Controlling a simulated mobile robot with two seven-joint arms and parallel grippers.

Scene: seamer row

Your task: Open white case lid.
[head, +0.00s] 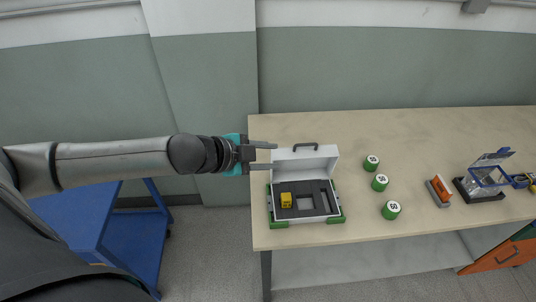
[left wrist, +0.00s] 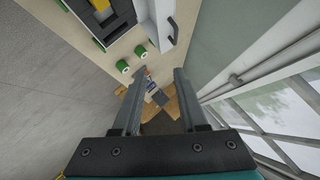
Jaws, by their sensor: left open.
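The white case (head: 333,203) stands on the table with its lid (head: 306,162) raised at the back and its dark grey foam interior showing. A dark handle (head: 305,147) is on the lid's upper edge. A yellow block (head: 286,200) sits in the left part of the foam. My left gripper (head: 277,156) is open and empty, at the left end of the raised lid; I cannot tell if it touches. In the left wrist view the case (left wrist: 118,38) and lid (left wrist: 153,15) show at the top, outside the open fingers (left wrist: 159,72). My right gripper is not seen.
Green brackets (head: 279,225) hold the case's corners on the table (head: 430,135). Several green round pieces (head: 380,182) stand right of it. Farther right are an orange block in a holder (head: 439,190) and a clear fixture (head: 486,178). A blue cart (head: 75,215) is at left.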

